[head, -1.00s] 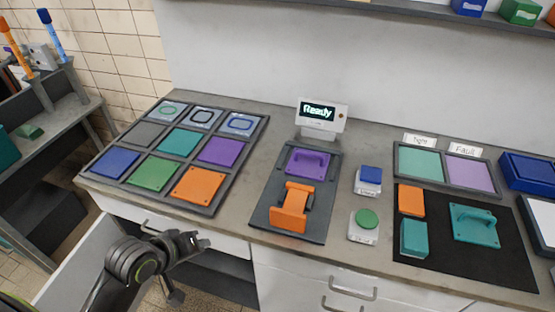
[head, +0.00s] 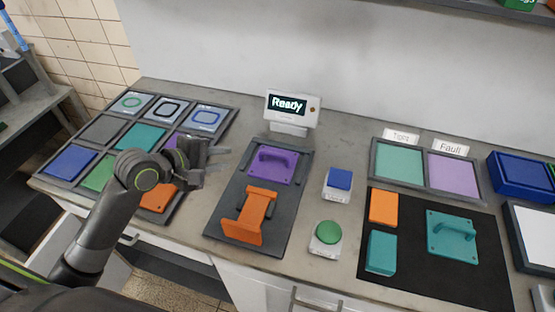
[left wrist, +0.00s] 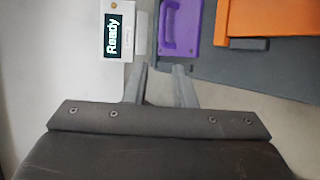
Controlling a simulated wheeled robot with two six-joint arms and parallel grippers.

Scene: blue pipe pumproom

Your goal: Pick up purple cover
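The purple cover (head: 273,165), a flat plate with a raised handle, lies at the back of a dark grey plate (head: 225,190), below the "Ready" display. In the left wrist view the purple cover (left wrist: 179,42) is just beyond my fingertips, with its handle showing. My left gripper (head: 222,157) is in the air to the left of the cover, its fingers pointing right. In the left wrist view my gripper's (left wrist: 160,70) two fingers are apart with nothing between them. The cover is not touched, as far as I can see. My right gripper is not in view.
An orange bracket-like part (head: 249,215) lies in front of the cover. The display (head: 292,110) stands behind it. A blue button (head: 340,180) and a green button (head: 328,233) are to its right. My arm partly hides the tray of coloured tiles (head: 70,183) at the left.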

